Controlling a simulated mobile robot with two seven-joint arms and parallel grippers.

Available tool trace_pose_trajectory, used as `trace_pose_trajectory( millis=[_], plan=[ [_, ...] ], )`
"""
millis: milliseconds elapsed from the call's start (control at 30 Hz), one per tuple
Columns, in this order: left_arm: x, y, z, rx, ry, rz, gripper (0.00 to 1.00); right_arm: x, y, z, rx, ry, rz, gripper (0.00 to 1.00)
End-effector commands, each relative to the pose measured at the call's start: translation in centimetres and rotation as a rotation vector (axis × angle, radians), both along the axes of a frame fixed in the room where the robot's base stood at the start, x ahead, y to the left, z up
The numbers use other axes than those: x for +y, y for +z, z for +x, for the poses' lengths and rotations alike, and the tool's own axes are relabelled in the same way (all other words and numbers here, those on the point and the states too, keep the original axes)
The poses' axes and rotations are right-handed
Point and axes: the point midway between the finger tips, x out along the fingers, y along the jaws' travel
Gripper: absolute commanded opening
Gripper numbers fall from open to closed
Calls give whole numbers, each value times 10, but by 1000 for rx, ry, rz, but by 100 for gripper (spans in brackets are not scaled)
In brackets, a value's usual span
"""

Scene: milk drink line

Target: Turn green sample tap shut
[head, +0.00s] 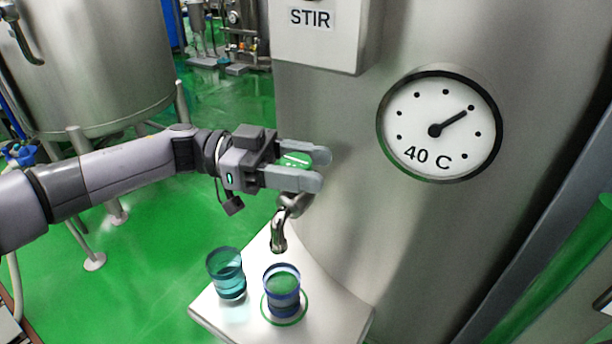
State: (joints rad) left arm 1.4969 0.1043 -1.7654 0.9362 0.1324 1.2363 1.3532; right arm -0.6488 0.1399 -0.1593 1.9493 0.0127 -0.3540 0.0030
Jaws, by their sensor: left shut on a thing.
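The sample tap (279,232) comes out of the steel tank, its curved metal spout pointing down. My left gripper (318,168) is above the spout, with its two grey fingers on either side of the green tap handle (295,160). It is shut on this handle, and the fingers hide most of it. I cannot tell the handle's exact angle. A blue glass (282,292) stands upright under the spout on a green ring mark. My right gripper is out of view.
A teal glass (227,275) stands left of the blue one on a pale shelf (340,322). The tank carries a round dial (440,130) marked 40 C and a STIR box (318,40). Another steel tank (95,70) stands at left. Green floor (150,270) is open between.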

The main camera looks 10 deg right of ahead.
Motion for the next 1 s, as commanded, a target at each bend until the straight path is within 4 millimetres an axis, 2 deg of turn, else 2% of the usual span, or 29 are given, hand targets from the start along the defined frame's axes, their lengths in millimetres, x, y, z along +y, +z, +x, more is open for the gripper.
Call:
trace_pose_trajectory(
  millis=[200,667,700,1000],
  plan=[
    [0,-1,-1,1,-42,-1,22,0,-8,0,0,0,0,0],
    [0,0,-2,1,-53,-1,22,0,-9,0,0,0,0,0],
    [0,0,-2,1,-53,-1,58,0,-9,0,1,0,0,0],
    [1,0,0,1,-51,-1,58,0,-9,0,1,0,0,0]
  ],
)
